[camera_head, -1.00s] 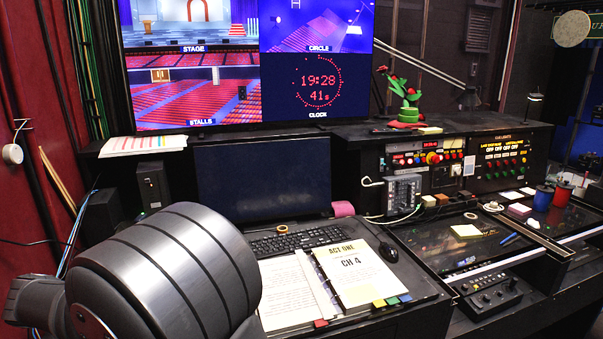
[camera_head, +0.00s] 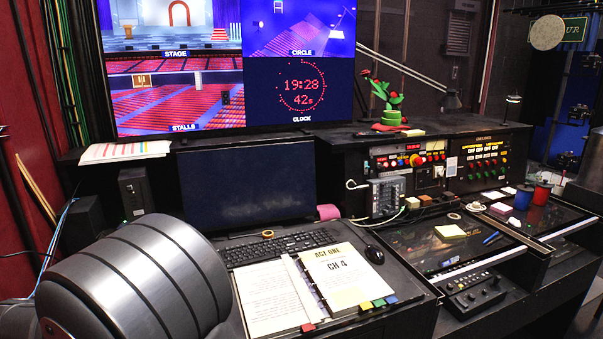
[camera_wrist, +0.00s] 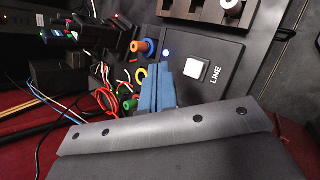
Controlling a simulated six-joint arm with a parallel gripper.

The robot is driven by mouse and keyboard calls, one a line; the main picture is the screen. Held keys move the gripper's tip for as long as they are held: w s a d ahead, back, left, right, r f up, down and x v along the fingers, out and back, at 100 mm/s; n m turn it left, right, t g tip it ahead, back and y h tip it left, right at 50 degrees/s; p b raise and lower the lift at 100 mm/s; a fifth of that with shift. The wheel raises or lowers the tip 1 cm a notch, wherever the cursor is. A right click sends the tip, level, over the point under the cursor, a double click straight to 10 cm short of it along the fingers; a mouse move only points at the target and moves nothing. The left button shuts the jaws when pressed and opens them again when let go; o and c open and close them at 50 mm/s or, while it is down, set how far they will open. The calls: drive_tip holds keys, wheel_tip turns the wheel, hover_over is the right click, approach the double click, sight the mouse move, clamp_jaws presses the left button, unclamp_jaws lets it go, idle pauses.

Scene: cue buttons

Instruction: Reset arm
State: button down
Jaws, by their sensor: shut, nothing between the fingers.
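My gripper (camera_wrist: 160,78) shows in the wrist view as two blue fingers pressed together, with nothing between them. Its grey body fills the bottom of that view. The fingers point up the picture, beside a dark panel (camera_wrist: 228,52) with a lit white square button (camera_wrist: 196,70) marked LINE. I cannot tell whether the fingertips touch anything. In the head view my grey banded arm link fills the lower left, and the gripper is out of that view.
Coloured connectors and loose red cables (camera_wrist: 106,98) lie left of the fingers. In the head view, the desk holds an open script (camera_head: 338,277), a keyboard (camera_head: 280,245), a mouse (camera_head: 374,254) and a dark monitor (camera_head: 245,185). A switch console (camera_head: 490,160) stands at right.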

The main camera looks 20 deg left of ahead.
drive_tip(key=shift+d+f, duration=0.2)
drive_tip(key=shift+f, duration=0.85)
drive_tip(key=w+d+r+m+g, duration=0.2)
drive_tip(key=w+r+g, duration=0.1)
drive_tip(key=r+g, duration=0.2)
drive_tip(key=w+d+r+m+g, duration=0.2)
drive_tip(key=w+r+g, duration=0.1)
drive_tip(key=r+g, duration=0.2)
drive_tip(key=shift+d+r+g, duration=0.25)
drive_tip(key=shift+d+g, duration=0.1)
drive_tip(key=shift+g, duration=0.55)
idle(0.5)
